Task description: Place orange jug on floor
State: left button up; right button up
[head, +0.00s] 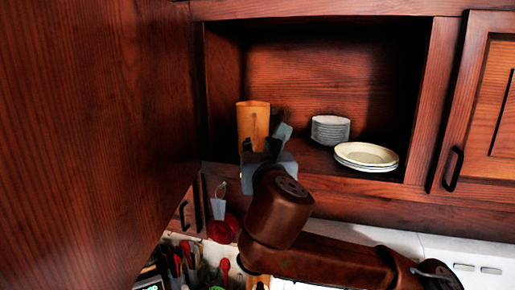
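The orange jug (253,122) stands upright at the left end of an open cupboard shelf in the head view. My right gripper (265,144) is raised in front of the jug, with its fingers pointing at the jug's lower part. The gripper and wrist hide the jug's base. I cannot tell whether the fingers touch the jug or how far they are apart. My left gripper is not in view.
Stacked bowls (330,130) and plates (366,156) sit to the right on the shelf. An open cupboard door (95,120) fills the left side. A closed door (485,110) is at right. Utensils (187,256) and a red bowl (222,228) are below.

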jog(key=shift+s+d+b, duration=0.15)
jog(key=shift+s+b, duration=0.1)
jog(key=shift+s, duration=0.65)
jog(key=shift+s+d+b, duration=0.2)
jog(key=shift+s+b, duration=0.1)
jog(key=shift+s, duration=0.6)
jog(key=shift+s+d+b, duration=0.15)
jog(key=shift+s+b, duration=0.1)
jog(key=shift+s, duration=0.65)
